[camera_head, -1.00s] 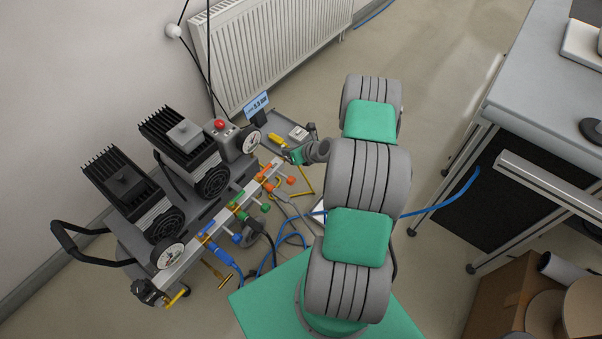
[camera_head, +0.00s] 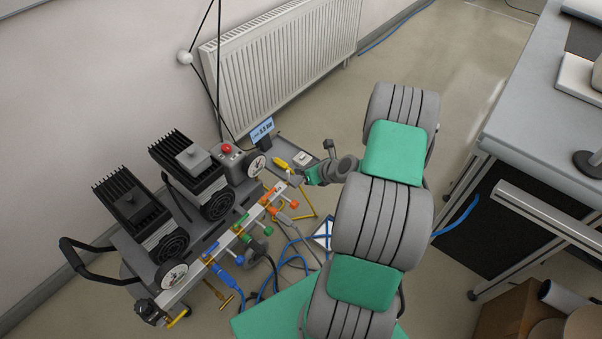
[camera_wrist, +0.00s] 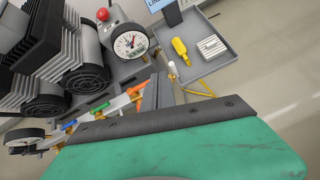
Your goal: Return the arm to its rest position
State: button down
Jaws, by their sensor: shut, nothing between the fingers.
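My arm (camera_head: 381,222) rises over its green base plate (camera_head: 275,310) and reaches up and left in the head view. My gripper (camera_head: 296,180) is small there, near the right end of the pump cart's manifold (camera_head: 225,245). In the wrist view my gripper (camera_wrist: 158,88) shows its grey fingers together with nothing between them. Behind them are an orange valve handle (camera_wrist: 138,90) and a white-tipped fitting (camera_wrist: 172,68). I cannot tell whether the fingers touch anything.
The cart carries two black pumps, gauges and a grey tray (camera_head: 288,150) with a yellow-handled tool (camera_head: 280,162). Blue hoses (camera_head: 292,262) lie on the floor. A radiator (camera_head: 285,60) is behind; a workbench (camera_head: 540,120) stands right. Open floor (camera_head: 460,60) lies beyond my arm.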

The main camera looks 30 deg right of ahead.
dwell(0.3)
jog(key=s+a+r+n+g+p, duration=0.25)
jog(key=a+r+n, duration=0.45)
jog(key=r+n, duration=0.35)
jog(key=s+a+r+n+g+p, duration=0.25)
jog(key=a+r+n, duration=0.35)
jog(key=r+n, duration=0.45)
jog(key=s+a+r+n+g+h+p, duration=0.1)
jog(key=s+a+r+n+h+p, duration=0.2)
jog(key=s+r+n, duration=1)
jog(key=a+n, duration=0.1)
jog(key=a, duration=0.2)
jog(key=shift+s+p, duration=0.2)
jog(key=shift+p, duration=0.2)
jog(key=shift+r, duration=0.15)
